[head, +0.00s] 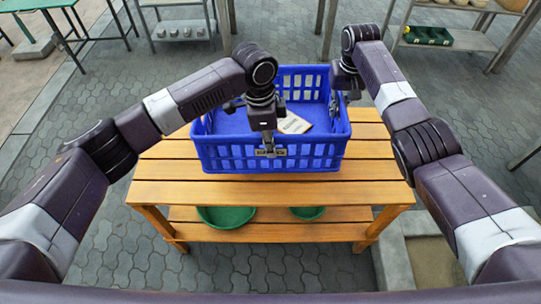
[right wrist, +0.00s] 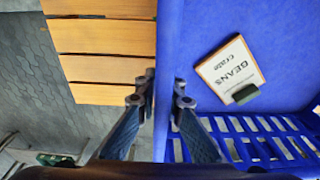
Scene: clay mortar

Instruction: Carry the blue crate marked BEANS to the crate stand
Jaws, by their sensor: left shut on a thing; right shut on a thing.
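The blue crate (head: 318,147) with slotted walls is over the top of a slatted wooden table (head: 240,192); I cannot tell whether it touches the slats. Its card reading BEANS crate (right wrist: 230,70) lies within the crate's outline and shows as a pale card in the head view (head: 294,123). My left gripper (head: 268,150) is shut on the crate's near wall, about its middle. My right gripper (head: 335,103) is shut on the right wall; in the right wrist view its fingers (right wrist: 162,92) are on either side of that wall. No stand is labelled as the crate stand.
Green bowls (head: 226,216) sit on the table's lower shelf. A metal rack (head: 182,30) stands behind at the left, and a green-framed table (head: 62,32) farther left. A shelf with a green tray (head: 428,36) stands at the back right. Paving (head: 115,255) around the table is mostly clear.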

